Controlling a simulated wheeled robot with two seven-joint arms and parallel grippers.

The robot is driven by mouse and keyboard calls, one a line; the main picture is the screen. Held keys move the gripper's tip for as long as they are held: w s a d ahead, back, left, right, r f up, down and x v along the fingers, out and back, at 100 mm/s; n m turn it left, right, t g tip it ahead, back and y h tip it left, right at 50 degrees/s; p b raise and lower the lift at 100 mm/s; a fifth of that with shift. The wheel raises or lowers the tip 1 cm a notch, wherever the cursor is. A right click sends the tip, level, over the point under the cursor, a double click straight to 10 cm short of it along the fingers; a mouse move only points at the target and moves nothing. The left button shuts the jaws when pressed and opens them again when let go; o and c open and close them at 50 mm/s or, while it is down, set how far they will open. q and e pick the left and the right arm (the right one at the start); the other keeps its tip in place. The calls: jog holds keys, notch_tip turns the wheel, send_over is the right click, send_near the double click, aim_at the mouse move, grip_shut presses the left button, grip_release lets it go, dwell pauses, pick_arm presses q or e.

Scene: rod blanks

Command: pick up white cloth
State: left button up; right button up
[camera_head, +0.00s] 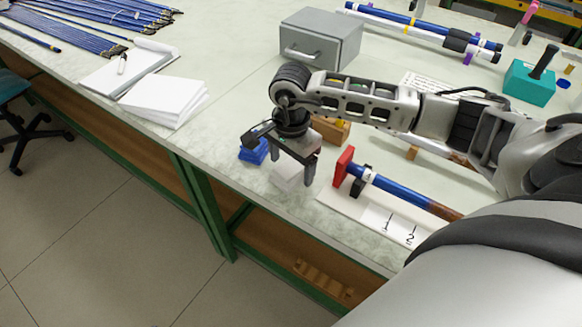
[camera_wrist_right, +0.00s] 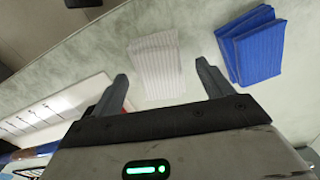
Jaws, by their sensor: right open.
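The white cloth (camera_wrist_right: 156,65) is a small folded, ribbed piece lying flat on the table. In the right wrist view it shows between and beyond my open fingertips. In the head view the white cloth (camera_head: 287,176) is partly hidden behind my right gripper (camera_head: 296,176), which points down over it. The right gripper (camera_wrist_right: 162,82) is open and empty, its two fingers either side of the cloth's near part in the wrist picture. I cannot tell how high the fingertips are above the table. My left gripper is not in view.
Blue folded cloths (camera_head: 254,151) lie just left of the white one. A red block (camera_head: 343,166) and a blue rod (camera_head: 395,192) on a white numbered board stand to the right. A grey metal box (camera_head: 320,40) sits behind. The table's front edge is close.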

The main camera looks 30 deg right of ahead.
jog(key=shift+f, duration=0.4)
jog(key=c, duration=1.1)
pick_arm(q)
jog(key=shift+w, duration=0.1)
pick_arm(e)
jog(key=shift+r, duration=0.15)
jog(key=shift+r+b, duration=0.3)
jog(key=shift+r, duration=0.35)
pick_arm(q)
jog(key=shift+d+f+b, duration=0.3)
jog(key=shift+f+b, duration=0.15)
jog(key=shift+b, duration=0.7)
pick_arm(e)
jog(key=shift+s+a+r, duration=0.3)
jog(key=shift+s+r, duration=1.6)
jog(key=shift+s, duration=0.45)
jog(key=shift+s+a+r, duration=0.35)
jog(key=shift+s+r, duration=1.6)
jog(key=shift+s, duration=0.35)
jog(key=shift+s+a+r, duration=0.3)
jog(key=shift+s+r, duration=1.6)
jog(key=shift+s, duration=0.45)
